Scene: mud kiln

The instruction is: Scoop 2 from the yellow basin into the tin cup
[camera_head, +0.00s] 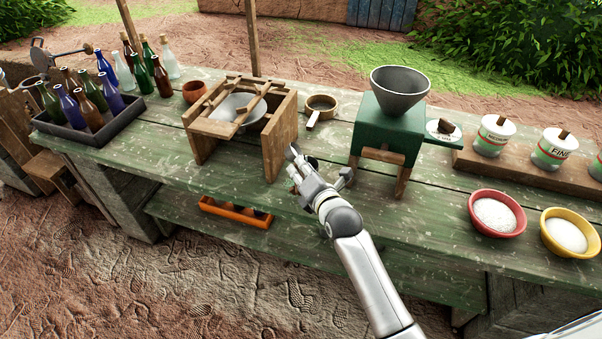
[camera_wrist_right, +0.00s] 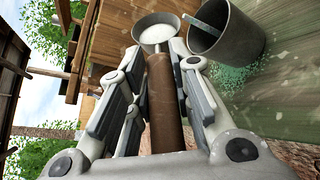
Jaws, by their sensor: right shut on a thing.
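The yellow basin (camera_head: 547,246) stands at the right of the bench in the head view, holding white powder. My right gripper (camera_head: 298,163) is over the front of the bench, just right of the wooden frame. In the right wrist view it (camera_wrist_right: 167,85) is shut on the brown handle of a scoop (camera_wrist_right: 163,112). The scoop's round metal bowl holds white material. A grey metal cup (camera_wrist_right: 236,45), apparently the tin cup, is right of the scoop bowl, apart from it, with a pale stick inside. I cannot pick the cup out in the head view. My left gripper is not in view.
A red basin (camera_head: 472,222) of white powder is beside the yellow one. A green grinder (camera_head: 377,130) with a grey hopper and a wooden frame (camera_head: 279,138) flank my right gripper. A small pan (camera_head: 320,104) is behind it. Bottles and a tray (camera_head: 92,133) are at left.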

